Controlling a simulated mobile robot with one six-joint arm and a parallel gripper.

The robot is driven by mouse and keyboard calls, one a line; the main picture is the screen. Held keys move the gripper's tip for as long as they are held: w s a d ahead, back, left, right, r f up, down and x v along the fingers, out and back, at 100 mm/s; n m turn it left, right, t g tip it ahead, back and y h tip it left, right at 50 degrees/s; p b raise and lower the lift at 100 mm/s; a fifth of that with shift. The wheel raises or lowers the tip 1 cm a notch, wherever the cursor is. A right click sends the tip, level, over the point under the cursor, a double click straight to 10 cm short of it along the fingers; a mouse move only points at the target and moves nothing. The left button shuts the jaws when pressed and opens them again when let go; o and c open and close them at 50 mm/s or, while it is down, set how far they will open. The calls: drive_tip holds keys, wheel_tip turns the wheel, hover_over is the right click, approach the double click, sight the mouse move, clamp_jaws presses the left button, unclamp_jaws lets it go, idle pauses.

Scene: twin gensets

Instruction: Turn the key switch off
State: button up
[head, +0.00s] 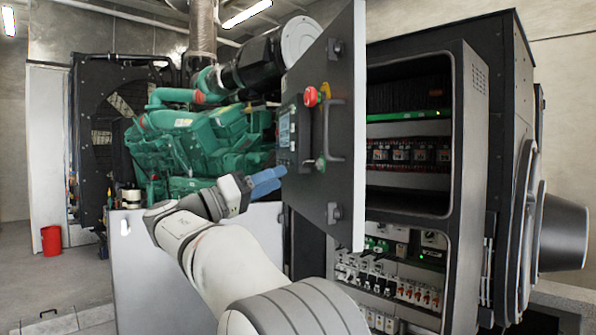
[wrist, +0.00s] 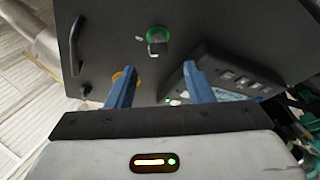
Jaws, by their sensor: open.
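The key switch has a green ring and a grey key or knob, and sits on the dark face of the open cabinet door. It shows in the wrist view (wrist: 157,38) just beyond and between my fingertips, and in the head view (head: 320,164) low on the door. Which way the key is turned I cannot tell. My gripper (wrist: 159,68) is open with nothing between its two blue fingers. In the head view my gripper (head: 279,178) is left of the door edge, apart from the switch.
The door (head: 345,205) carries a red stop button (head: 311,97) and a black handle (head: 333,130). In the wrist view a control panel (wrist: 235,80) lies behind the right finger. The open cabinet (head: 457,150) stands right, the green engine (head: 200,145) left.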

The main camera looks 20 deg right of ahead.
sight(303, 166)
drive_tip(key=p+x, duration=0.1)
drive_tip(key=x, duration=0.6)
drive_tip(key=shift+d+r+p, duration=0.25)
drive_tip(key=shift+d+p, duration=0.05)
drive_tip(key=shift+c, duration=0.4)
drive_tip(key=c, duration=0.9)
